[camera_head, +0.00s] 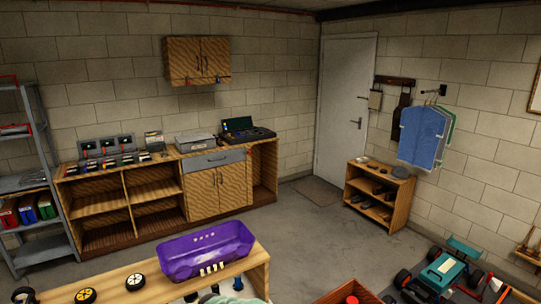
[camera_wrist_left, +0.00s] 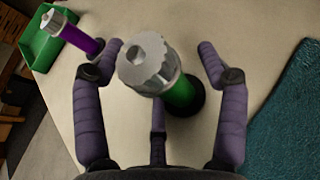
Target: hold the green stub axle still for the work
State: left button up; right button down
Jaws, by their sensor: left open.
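The green stub axle, a green shaft with a large silver toothed head, stands in the left wrist view; its green shaft (camera_wrist_left: 182,92) is partly hidden by the head. Its lower end meets a dark round piece. My left gripper (camera_wrist_left: 160,58) is open, with purple-grey fingers to the left and right of the axle and a third finger below it in the picture. Gaps show between the side fingers and the axle. I cannot tell whether the third finger touches it. Neither gripper can be made out in the head view.
A teal mat (camera_wrist_left: 290,115) is at right on the pale top. In the head view, a purple car shell (camera_head: 205,250) and wheels (camera_head: 135,282) are on a wooden bench.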

pick_arm(q)
jog(key=shift+v, duration=3.8)
